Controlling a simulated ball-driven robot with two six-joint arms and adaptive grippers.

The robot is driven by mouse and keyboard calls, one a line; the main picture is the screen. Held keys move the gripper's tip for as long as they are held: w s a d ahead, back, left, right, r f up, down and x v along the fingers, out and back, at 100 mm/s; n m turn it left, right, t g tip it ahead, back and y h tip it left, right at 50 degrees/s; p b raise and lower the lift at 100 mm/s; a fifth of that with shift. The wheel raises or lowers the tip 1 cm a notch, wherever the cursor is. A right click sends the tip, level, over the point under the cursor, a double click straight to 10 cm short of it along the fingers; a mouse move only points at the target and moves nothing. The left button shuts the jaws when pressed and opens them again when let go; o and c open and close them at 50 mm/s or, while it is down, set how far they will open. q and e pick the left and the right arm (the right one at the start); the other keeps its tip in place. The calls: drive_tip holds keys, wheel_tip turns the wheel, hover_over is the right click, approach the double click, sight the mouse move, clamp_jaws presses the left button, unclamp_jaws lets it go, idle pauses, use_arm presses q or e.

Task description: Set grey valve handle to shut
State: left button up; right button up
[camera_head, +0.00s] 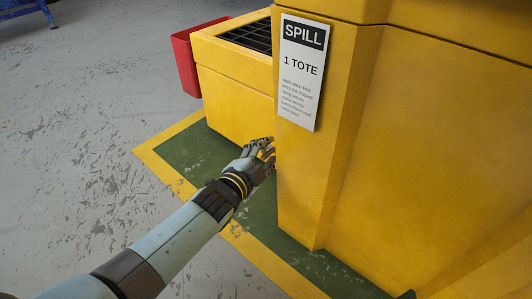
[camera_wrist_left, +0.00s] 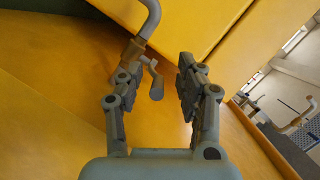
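The grey valve handle (camera_wrist_left: 156,80) shows in the left wrist view as a short rounded lever. It hangs down and to the right from a brass valve body (camera_wrist_left: 133,49) at the lower end of a bent grey pipe (camera_wrist_left: 153,14). My left gripper (camera_wrist_left: 158,75) is open, with the handle appearing in the gap between its fingers; I see no contact and cannot tell the exact depth. In the head view my left gripper (camera_head: 262,151) is beside the yellow machine's corner, and the valve is hidden there. My right gripper is in neither view.
The large yellow machine (camera_head: 430,140) fills the right, carrying a white SPILL sign (camera_head: 301,72). A lower yellow bin with a black grate (camera_head: 248,36) and a red bin (camera_head: 190,55) stand behind. A green mat with yellow border (camera_head: 192,153) lies below. Grey floor at left is clear.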

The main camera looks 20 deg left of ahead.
use_arm(q)
drive_tip(key=v, duration=1.2)
drive_tip(key=shift+s, duration=0.1)
